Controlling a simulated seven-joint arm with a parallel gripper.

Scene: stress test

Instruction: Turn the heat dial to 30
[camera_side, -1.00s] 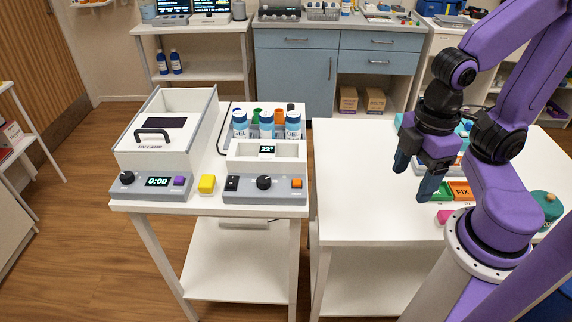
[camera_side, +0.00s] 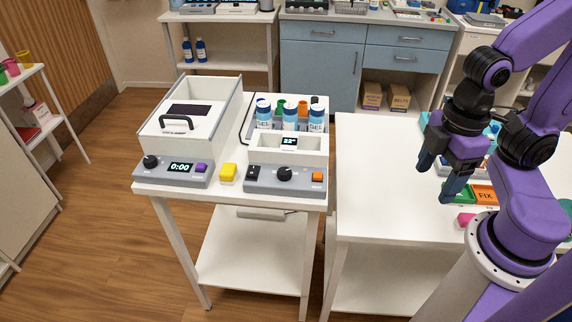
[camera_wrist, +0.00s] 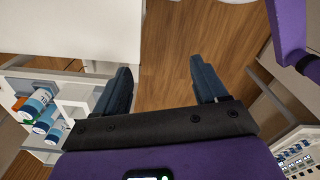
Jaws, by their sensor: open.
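The heat dial (camera_side: 284,174) is a black round knob on the grey front panel of the right-hand device (camera_side: 262,185) on the left table. A small display (camera_side: 290,141) above it seems to read about 22. A black switch (camera_side: 253,171) and an orange button (camera_side: 317,177) flank the dial. My gripper (camera_side: 436,180) is open and empty, above the right table, well to the right of the dial. In the wrist view its two fingers (camera_wrist: 163,85) are apart with only floor between them. The dial cannot be made out in the wrist view.
Bottles with blue caps (camera_side: 264,116) stand behind the dial panel. The right table's left part (camera_side: 375,190) is clear.

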